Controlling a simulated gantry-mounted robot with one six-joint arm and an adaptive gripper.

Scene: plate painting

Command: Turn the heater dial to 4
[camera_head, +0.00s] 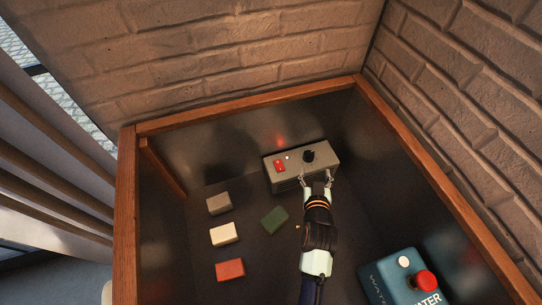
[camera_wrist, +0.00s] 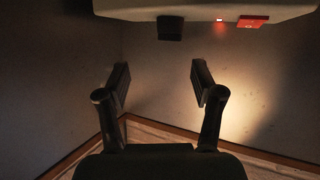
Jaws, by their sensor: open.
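The heater (camera_head: 290,174) is a grey box against the back wall of the dark enclosure. Its round black dial (camera_head: 309,156) sits on the right part of its face; the dial's number setting is too small to read. In the wrist view the heater (camera_wrist: 200,10) shows along the top edge, with the black dial (camera_wrist: 170,28) hanging from it. My gripper (camera_head: 317,178) is open and empty just in front of the heater's right end. In the wrist view its fingers (camera_wrist: 160,85) are spread apart, with the dial beyond them and not between them.
A red switch (camera_head: 280,166) and small light (camera_head: 287,157) sit left of the dial. Grey (camera_head: 219,203), white (camera_head: 224,234), red (camera_head: 230,270) and green (camera_head: 274,219) blocks lie to the left. A blue water box (camera_head: 405,278) with a red button stands front right. Wood-topped walls surround the floor.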

